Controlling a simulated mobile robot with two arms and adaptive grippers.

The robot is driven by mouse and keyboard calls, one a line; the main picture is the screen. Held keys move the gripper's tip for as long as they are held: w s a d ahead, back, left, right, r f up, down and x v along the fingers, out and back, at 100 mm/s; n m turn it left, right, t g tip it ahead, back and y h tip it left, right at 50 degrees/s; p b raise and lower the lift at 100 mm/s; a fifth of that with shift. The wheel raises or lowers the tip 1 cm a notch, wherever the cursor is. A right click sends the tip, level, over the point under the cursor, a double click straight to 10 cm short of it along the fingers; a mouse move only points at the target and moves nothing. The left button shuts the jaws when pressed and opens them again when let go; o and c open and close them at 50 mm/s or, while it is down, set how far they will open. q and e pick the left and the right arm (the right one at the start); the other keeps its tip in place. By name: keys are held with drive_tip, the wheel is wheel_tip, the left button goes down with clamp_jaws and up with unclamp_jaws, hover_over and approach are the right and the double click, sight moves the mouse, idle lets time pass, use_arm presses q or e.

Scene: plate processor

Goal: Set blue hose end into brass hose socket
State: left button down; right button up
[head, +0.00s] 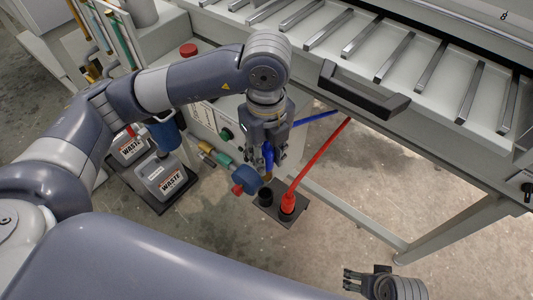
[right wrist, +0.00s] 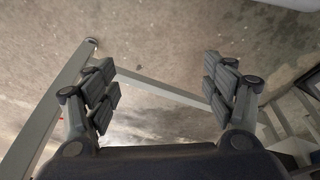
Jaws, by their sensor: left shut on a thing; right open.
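My left gripper (head: 270,158) is shut on the blue hose end (head: 268,155), which points down between its fingers. The blue hose (head: 316,118) runs from there to the right, under the machine. A small brass-coloured piece (head: 267,178) shows just below the blue end; I cannot tell whether it is the hose's tip or the brass hose socket, or whether they touch. The gripper partly hides this spot. My right gripper (head: 353,280) is at the lower right, empty and away from the hoses. Its fingers are wide apart in the right wrist view (right wrist: 162,90).
A red hose (head: 318,158) stands in a dark plate (head: 293,218) beside an empty black socket (head: 265,195). Left of it is a pipe with a blue valve (head: 244,177). A table leg (head: 425,232) and open floor lie right.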

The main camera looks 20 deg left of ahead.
sight(267, 147)
use_arm(q)
drive_tip(key=shift+r+p, duration=0.5)
drive_tip(key=shift+r, duration=0.25)
drive_tip(key=shift+r+p, duration=0.6)
drive_tip(key=shift+r, duration=0.25)
drive_tip(key=shift+r+p, duration=0.65)
drive_tip(key=shift+r, duration=0.3)
use_arm(e)
drive_tip(key=s+f, duration=0.3)
drive_tip(key=f, duration=0.9)
drive_tip(key=shift+s+d+f+g, duration=0.15)
drive_tip(key=shift+s+g, duration=0.2)
drive_tip(key=shift+g, duration=0.05)
